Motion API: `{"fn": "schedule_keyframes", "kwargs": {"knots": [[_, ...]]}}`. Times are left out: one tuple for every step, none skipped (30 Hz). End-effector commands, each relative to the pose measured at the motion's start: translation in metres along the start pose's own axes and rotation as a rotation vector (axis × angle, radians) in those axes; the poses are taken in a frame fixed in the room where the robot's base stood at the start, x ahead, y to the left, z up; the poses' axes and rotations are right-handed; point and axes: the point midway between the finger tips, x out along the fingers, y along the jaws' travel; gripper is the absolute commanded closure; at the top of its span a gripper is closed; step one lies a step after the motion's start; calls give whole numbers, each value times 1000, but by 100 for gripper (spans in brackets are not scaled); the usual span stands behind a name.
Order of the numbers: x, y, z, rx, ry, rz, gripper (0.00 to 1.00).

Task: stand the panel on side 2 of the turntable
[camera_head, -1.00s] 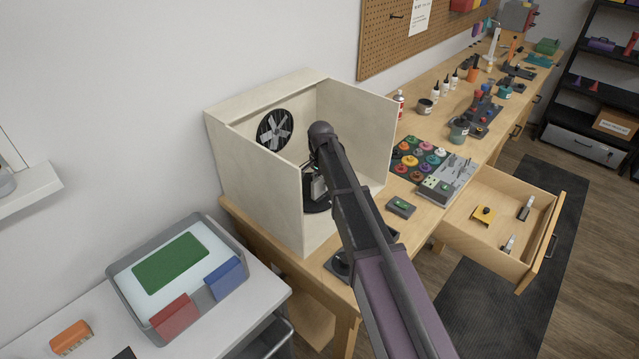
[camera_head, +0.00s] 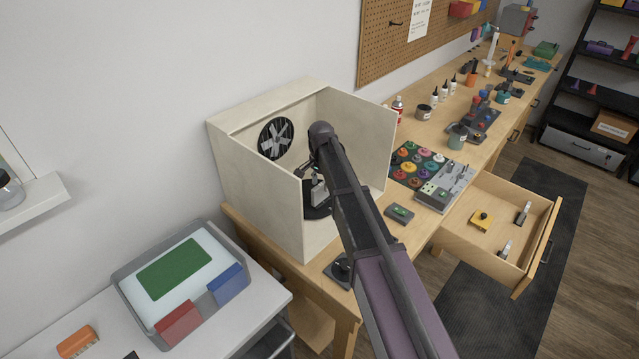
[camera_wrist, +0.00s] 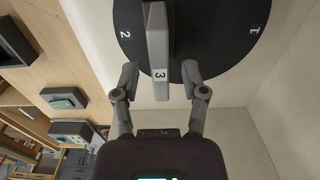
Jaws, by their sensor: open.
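The black round turntable (camera_wrist: 215,40) lies inside the cream booth (camera_head: 255,180). White numerals 2 and 1 show left and right on its disc in the wrist view. A light grey upright piece, which looks like the panel (camera_wrist: 157,45), stands over the disc's middle with a numeral 3 at its near end. My gripper (camera_wrist: 160,72) is open, with one finger on each side of this piece and visible gaps between. In the head view the grey piece (camera_head: 319,193) shows beside my arm, above the turntable (camera_head: 312,212). My arm hides much of both there.
The booth's side walls and back, with a black fan (camera_head: 276,138), close in around my gripper. A green-marked box (camera_head: 399,214) and paint pots stand on the bench to the right. An open drawer (camera_head: 500,225) juts out. A grey tray (camera_head: 180,280) is at left.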

Motion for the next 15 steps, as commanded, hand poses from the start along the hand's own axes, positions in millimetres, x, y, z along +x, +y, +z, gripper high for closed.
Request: {"fn": "schedule_keyframes", "kwargs": {"knots": [[-9,0,0,0,0,0,44],[-12,0,0,0,0,0,44],[-15,0,0,0,0,0,44],[-18,0,0,0,0,0,44],[-20,0,0,0,0,0,44],[-24,0,0,0,0,0,44],[-26,0,0,0,0,0,44],[-28,0,0,0,0,0,44],[-32,0,0,0,0,0,44],[-34,0,0,0,0,0,44],[-37,0,0,0,0,0,44],[-40,0,0,0,0,0,44],[-43,0,0,0,0,0,44],[-45,0,0,0,0,0,44],[-48,0,0,0,0,0,44]]}}
